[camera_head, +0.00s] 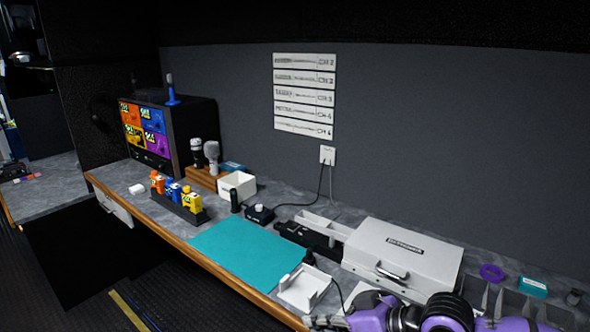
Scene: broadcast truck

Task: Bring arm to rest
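One of my arms, purple and black, shows along the bottom right edge, low in front of the counter, and I take it to be my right arm. A dark part at its left end (328,322), possibly my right gripper, is small and cut by the bottom edge. I cannot tell whether it is open or shut, or whether it holds anything. My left arm and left gripper are not in view.
The grey counter holds a teal mat (245,254), a white tray (304,288), a white case (402,258), a white box (237,186), a rack of coloured packs (180,202) and a monitor (148,130). A purple ring (491,272) lies right. The mat is clear.

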